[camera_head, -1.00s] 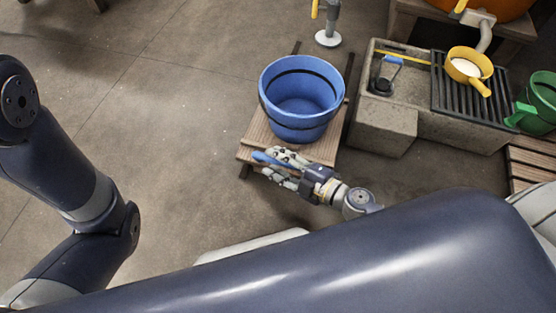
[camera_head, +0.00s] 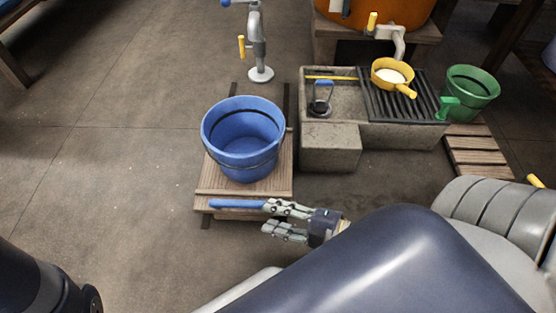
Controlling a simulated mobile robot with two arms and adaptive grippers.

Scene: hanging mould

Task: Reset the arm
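My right gripper (camera_head: 265,217) is in front of the wooden stand and points left. Its two fingers are apart, with a visible gap and nothing between them. A slim blue bar (camera_head: 236,204) lies along the stand's front edge, and its right end meets or passes behind the upper finger. I cannot tell whether they touch. The blue bucket (camera_head: 240,140) stands upright on the stand (camera_head: 215,182), behind the gripper, and looks empty. My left gripper is out of view; only a dark part of my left arm shows at the lower left.
A stone sink (camera_head: 330,150) with a dark rack stands right of the bucket. A yellow ladle pan (camera_head: 385,72) with white contents rests on the rack. A green bucket (camera_head: 473,90) is further right. A grey pump (camera_head: 259,50) stands behind. The floor at left is clear.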

